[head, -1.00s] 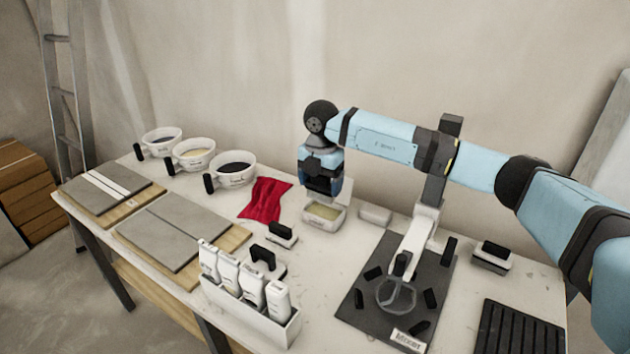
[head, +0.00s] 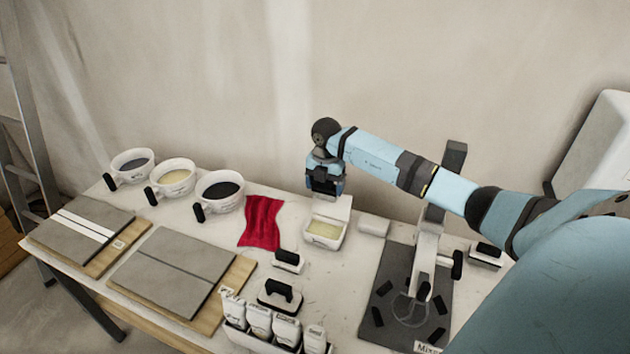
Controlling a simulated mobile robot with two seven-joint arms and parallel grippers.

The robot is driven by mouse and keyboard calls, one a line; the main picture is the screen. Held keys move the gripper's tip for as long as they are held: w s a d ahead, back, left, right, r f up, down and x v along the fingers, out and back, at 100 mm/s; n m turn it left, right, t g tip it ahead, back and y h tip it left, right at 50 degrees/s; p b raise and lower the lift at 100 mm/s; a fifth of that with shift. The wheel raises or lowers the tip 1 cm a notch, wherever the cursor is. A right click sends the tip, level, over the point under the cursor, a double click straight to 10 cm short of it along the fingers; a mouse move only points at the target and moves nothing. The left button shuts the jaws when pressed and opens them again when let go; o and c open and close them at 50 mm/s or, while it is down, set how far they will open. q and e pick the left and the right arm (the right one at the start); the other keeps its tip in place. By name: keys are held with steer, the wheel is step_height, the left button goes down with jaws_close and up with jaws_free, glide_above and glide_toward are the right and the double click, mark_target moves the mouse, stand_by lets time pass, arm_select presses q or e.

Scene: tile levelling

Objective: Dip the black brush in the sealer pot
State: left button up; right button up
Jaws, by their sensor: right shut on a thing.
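My right gripper (head: 325,192) is shut, fingers pointing down, at the back of the table. It is just above and behind a small square white pot (head: 311,239) with pale yellow contents. A white block shows directly under the fingers; I cannot tell whether it is the held brush or part of the pot. The held thing is mostly hidden by the gripper, and no black brush can be made out clearly. The pot's label is too small to read. My left gripper is not in view.
Three handled white bowls (head: 221,205) stand at the back left. Grey tiles (head: 172,272) on boards lie in front of them. A red cloth (head: 262,222) lies left of the pot. Black-handled tools (head: 280,294), white bottles (head: 259,318) and a mixer stand (head: 428,255) are nearby.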

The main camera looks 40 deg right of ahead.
steer(key=shift+f+b, duration=0.4)
steer(key=shift+f, duration=0.15)
step_height(320, 180, down, 14)
steer(key=b, duration=0.9)
steer(key=shift+r, duration=0.25)
steer(key=shift+f, duration=0.55)
